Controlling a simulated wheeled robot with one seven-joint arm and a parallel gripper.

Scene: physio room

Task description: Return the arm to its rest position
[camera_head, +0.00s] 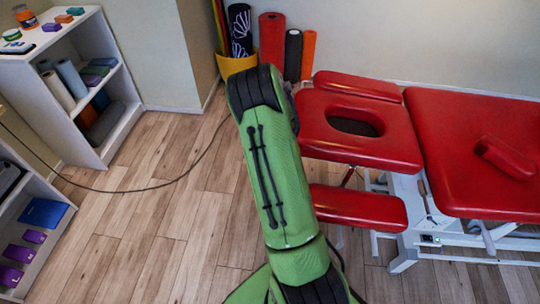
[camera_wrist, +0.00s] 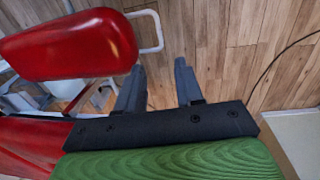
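My arm, with a green cover, reaches forward across the middle of the head view. My gripper (camera_wrist: 160,85) shows in the wrist view with its two grey fingers apart and bare floor between them; it is open and empty. In the head view the gripper is hidden behind my arm. The red treatment table (camera_head: 465,130) stands right of my arm, and its face-hole headrest (camera_head: 375,145) lies close beside my arm. In the wrist view a red padded part of the table (camera_wrist: 70,45) is left of the fingers, apart from them.
A white shelf (camera_head: 125,125) with rolls and blocks stands at the left, with a lower shelf (camera_head: 45,260) in front. A yellow bucket (camera_head: 234,66) with rolled mats is at the back. A dark cable (camera_head: 130,190) crosses the wooden floor (camera_head: 150,235), which is otherwise clear between shelves and table.

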